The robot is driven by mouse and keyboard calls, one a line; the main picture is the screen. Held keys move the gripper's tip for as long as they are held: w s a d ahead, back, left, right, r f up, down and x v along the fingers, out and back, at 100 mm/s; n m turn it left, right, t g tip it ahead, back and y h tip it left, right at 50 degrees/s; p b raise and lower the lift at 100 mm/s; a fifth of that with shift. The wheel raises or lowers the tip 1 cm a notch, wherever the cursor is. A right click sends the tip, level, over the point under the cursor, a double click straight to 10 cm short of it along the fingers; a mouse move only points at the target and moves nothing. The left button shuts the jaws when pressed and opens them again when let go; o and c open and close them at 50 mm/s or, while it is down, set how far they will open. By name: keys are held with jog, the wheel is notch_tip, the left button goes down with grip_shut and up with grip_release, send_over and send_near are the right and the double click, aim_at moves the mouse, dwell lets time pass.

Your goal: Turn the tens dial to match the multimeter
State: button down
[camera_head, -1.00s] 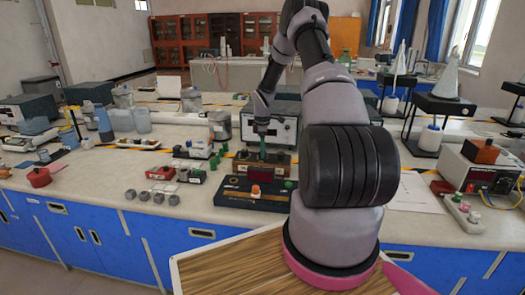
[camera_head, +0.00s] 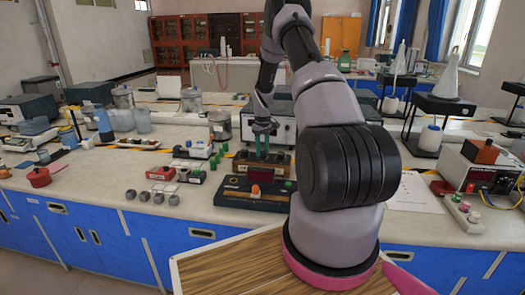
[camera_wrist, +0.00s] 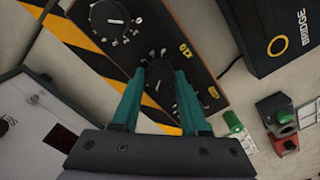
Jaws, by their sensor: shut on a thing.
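The dial box (camera_head: 246,167), a brown wooden box with a black top, stands on the bench behind the dark BRIDGE box (camera_head: 232,188). The wrist view shows its black top with an "X10" mark (camera_wrist: 184,49) beside a round black dial (camera_wrist: 158,84) ringed by small marks. My gripper (camera_wrist: 162,72) has its teal fingers on either side of this dial and is shut on it; the fingers hide part of its rim. A second dial (camera_wrist: 110,17) lies up and left, free. In the head view my gripper (camera_head: 262,143) stands over the box. I cannot make out a multimeter reading.
The BRIDGE box (camera_wrist: 275,35) lies close by at upper right in the wrist view. Green and red terminals (camera_wrist: 282,118) stand at right. A grey instrument (camera_wrist: 32,125) is at lower left. Several grey knobs (camera_head: 158,196) sit near the bench's front edge.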

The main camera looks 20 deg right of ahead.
jog(key=m, duration=0.4)
jog(key=shift+m, duration=0.3)
jog(key=m, duration=0.3)
jog(key=shift+m, duration=0.3)
jog(key=m, duration=0.3)
jog(key=shift+m, duration=2.2)
jog(key=shift+c, duration=2.1)
grip_release()
jog(key=shift+r, duration=0.1)
